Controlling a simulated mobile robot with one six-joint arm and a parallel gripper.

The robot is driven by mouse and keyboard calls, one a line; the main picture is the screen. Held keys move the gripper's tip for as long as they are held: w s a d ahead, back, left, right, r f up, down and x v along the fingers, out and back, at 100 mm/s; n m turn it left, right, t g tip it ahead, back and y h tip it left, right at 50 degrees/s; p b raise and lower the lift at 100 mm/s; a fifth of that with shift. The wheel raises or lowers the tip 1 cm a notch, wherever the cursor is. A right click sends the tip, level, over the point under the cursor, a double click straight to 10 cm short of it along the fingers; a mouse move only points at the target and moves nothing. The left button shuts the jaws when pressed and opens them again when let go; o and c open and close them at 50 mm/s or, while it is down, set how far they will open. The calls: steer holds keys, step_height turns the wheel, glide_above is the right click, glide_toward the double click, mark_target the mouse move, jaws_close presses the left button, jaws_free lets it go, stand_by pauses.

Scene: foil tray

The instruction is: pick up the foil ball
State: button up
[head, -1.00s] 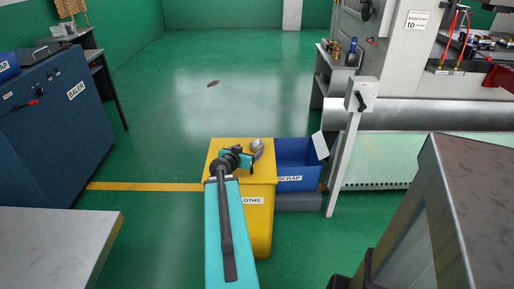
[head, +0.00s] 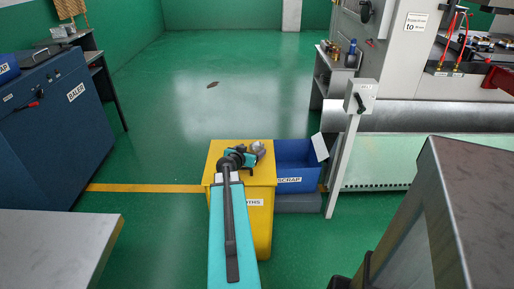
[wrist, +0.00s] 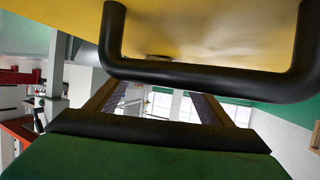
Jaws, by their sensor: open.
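A small grey crumpled lump, apparently the foil ball (head: 258,147), lies at the right rear of the yellow bin's top in the head view. My gripper (head: 250,159) is low over the bin top, close beside the lump on its near side. It is open, with nothing seen held. Whether it touches the lump I cannot tell. The wrist view shows a yellow surface (wrist: 210,25) close by and a black U-shaped bar (wrist: 200,78) across the picture. I cannot make out the foil ball there.
The yellow bin (head: 260,225) stands beside a blue bin (head: 297,181) marked SCRAP. A slanted grey post (head: 342,165) rises right of them. A blue baler (head: 50,125) stands at left, and a grey table (head: 50,245) is at near left. The green floor behind the bins is mostly clear.

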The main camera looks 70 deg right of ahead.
mark_target(254, 148)
steer(key=shift+p+x, duration=0.6)
steer(key=shift+x, duration=2)
steer(key=shift+w+f, duration=0.1)
steer(key=shift+f, duration=0.05)
steer(key=shift+a, duration=0.1)
steer(key=c, duration=1.2)
steer(key=shift+o, duration=0.2)
steer(key=shift+r, duration=1.25)
steer(key=s+d+r, duration=0.1)
steer(key=s, duration=0.7)
steer(key=s+d+r, duration=0.1)
steer(key=s+d, duration=0.1)
steer(key=s, duration=0.5)
steer(key=shift+s+r, duration=0.25)
steer(key=shift+s, duration=0.1)
